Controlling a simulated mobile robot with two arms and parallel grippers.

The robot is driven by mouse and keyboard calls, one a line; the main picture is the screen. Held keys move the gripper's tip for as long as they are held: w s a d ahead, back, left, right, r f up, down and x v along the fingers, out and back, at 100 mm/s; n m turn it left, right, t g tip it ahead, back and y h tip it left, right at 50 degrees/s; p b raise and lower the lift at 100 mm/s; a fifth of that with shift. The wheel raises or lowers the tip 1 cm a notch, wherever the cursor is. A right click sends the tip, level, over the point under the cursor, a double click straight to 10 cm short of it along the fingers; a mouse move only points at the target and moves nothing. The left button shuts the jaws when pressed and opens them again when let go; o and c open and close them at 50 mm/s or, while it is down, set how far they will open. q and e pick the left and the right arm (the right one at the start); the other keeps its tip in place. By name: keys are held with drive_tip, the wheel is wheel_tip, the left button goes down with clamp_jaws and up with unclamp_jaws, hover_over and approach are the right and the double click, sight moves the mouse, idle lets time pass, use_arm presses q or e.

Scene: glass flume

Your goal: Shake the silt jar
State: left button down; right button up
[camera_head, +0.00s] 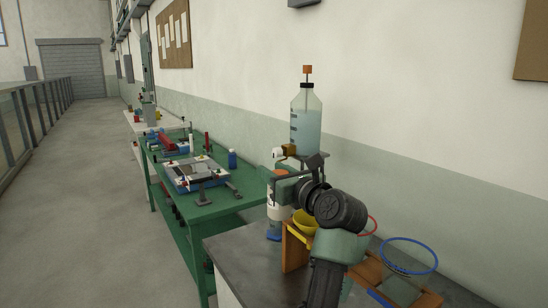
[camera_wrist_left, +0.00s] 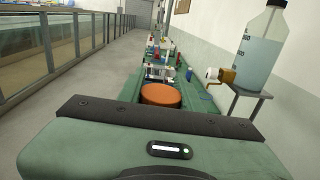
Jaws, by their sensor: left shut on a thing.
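The silt jar (camera_head: 277,212) is a pale, upright cylinder with an orange lid and a blue patch near its bottom. It is at the near end of the benches in the head view. My left gripper (camera_head: 282,183) is shut on it near the top, and a dark finger hides part of the jar. In the left wrist view the round orange lid (camera_wrist_left: 161,95) shows just beyond my gripper body, which hides the jar below. I cannot tell whether the jar's base touches the bench. My right gripper is not in view.
A large bottle (camera_head: 306,125) of pale blue liquid with a tap stands on a small stand behind the jar. A wooden rack (camera_head: 295,250) with yellow, red and blue rimmed sieves is close by my arm. A green bench (camera_head: 235,203) carries trays and tools. The aisle floor at left is clear.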

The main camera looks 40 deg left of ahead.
use_arm(q)
wheel_tip(320, 180, up, 7)
wheel_tip(320, 180, down, 7)
drive_tip(key=shift+s+d, duration=0.1)
drive_tip(key=shift+d, duration=0.05)
drive_tip(key=shift+f, duration=0.15)
wheel_tip(320, 180, up, 8)
wheel_tip(320, 180, down, 8)
drive_tip(key=shift+f, duration=0.2)
drive_tip(key=shift+r, duration=0.1)
